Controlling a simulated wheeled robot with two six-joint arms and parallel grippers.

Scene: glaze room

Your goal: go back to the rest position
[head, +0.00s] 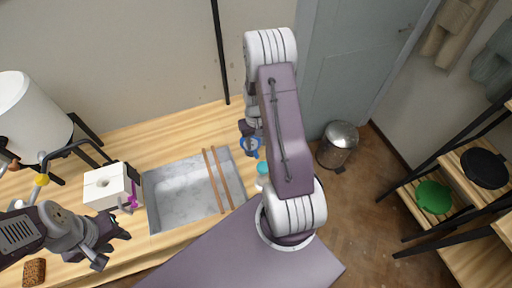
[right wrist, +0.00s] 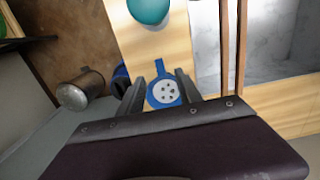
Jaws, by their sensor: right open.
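My right arm rises in the middle of the head view, and its link hides part of the bench. My right gripper (right wrist: 162,82) is open in the right wrist view, with its two dark fingers apart. A blue tool with a white holed disc (right wrist: 165,92) shows between the fingers on the wooden bench, and I see no grip on it. It also shows in the head view (head: 250,143), beside the arm. My left gripper (head: 112,240) is over the front left of the bench, apart from the white block (head: 105,190). Its jaw opening is unclear.
A grey sink (head: 165,208) with two wooden rails (head: 215,180) is set in the bench (head: 130,147). A teal round thing (right wrist: 149,8) lies near the tool. A metal bin (head: 338,145) stands right of the bench. Shelves (head: 470,175) stand at the far right.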

